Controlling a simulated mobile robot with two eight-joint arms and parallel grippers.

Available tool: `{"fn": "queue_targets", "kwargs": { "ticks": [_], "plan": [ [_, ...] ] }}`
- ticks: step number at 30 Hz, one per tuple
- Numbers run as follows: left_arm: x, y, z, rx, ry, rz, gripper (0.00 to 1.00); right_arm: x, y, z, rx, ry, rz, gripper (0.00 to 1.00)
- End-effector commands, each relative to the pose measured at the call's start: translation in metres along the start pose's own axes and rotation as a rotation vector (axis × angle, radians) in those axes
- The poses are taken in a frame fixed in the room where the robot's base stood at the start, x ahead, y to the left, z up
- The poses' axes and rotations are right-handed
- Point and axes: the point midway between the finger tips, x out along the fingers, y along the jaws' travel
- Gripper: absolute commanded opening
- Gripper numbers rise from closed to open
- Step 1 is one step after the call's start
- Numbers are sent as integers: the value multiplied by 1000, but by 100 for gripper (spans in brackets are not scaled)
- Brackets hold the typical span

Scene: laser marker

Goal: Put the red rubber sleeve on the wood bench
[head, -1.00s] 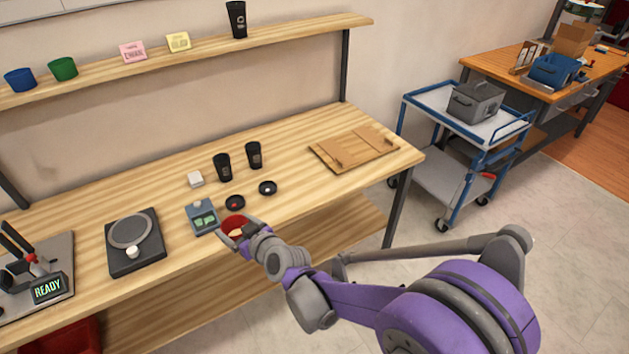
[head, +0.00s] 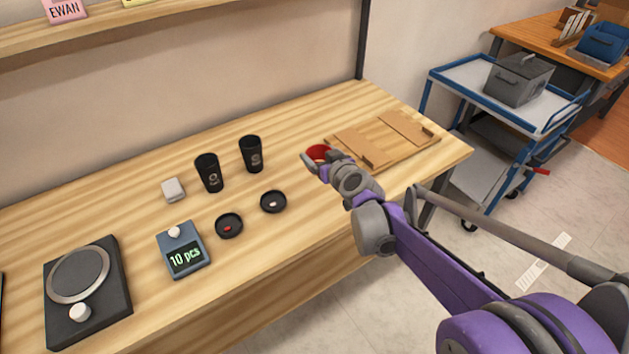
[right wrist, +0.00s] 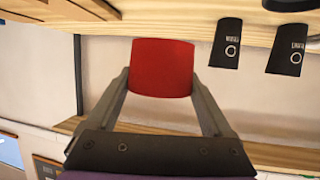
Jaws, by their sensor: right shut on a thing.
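The red rubber sleeve (head: 318,153) is between the fingers of my right gripper (head: 318,163), which is shut on it. In the head view most of the sleeve is hidden behind the gripper. The right wrist view shows the sleeve (right wrist: 162,67) as a plain red band between the two fingertips. The gripper is over the wood bench (head: 130,220), just left of a wooden tray. I cannot tell whether the sleeve touches the bench top. My left gripper is not in view.
Two black cups (head: 209,172) (head: 251,154) stand left of the gripper. Two dark dishes (head: 229,225) (head: 273,201), a counting scale (head: 184,250) and a round-plated device (head: 87,290) sit nearer the front. The wooden tray (head: 432,139) is at the right.

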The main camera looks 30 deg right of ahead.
Motion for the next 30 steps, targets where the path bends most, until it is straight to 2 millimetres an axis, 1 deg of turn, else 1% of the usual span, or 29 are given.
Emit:
{"fn": "queue_targets", "kwargs": {
  "ticks": [1, 4, 6, 11, 18, 29, 30],
  "plan": [
    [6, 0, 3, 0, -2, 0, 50, 5, 0, 13, 0, -1, 0, 32],
    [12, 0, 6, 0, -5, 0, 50, 11, 0, 30, 0, -1, 0, 32],
    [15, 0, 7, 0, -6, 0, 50, 14, 0, 39, 0, -1, 0, 32],
    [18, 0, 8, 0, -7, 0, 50, 18, 0, 48, 0, 0, 0, 32],
    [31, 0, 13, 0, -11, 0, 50, 29, -1, 78, 0, -1, 0, 32],
    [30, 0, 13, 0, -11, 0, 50, 30, -1, 81, 0, 0, -1, 32],
    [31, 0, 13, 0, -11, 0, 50, 30, -1, 82, 0, 0, 0, 87]
  ]
}}
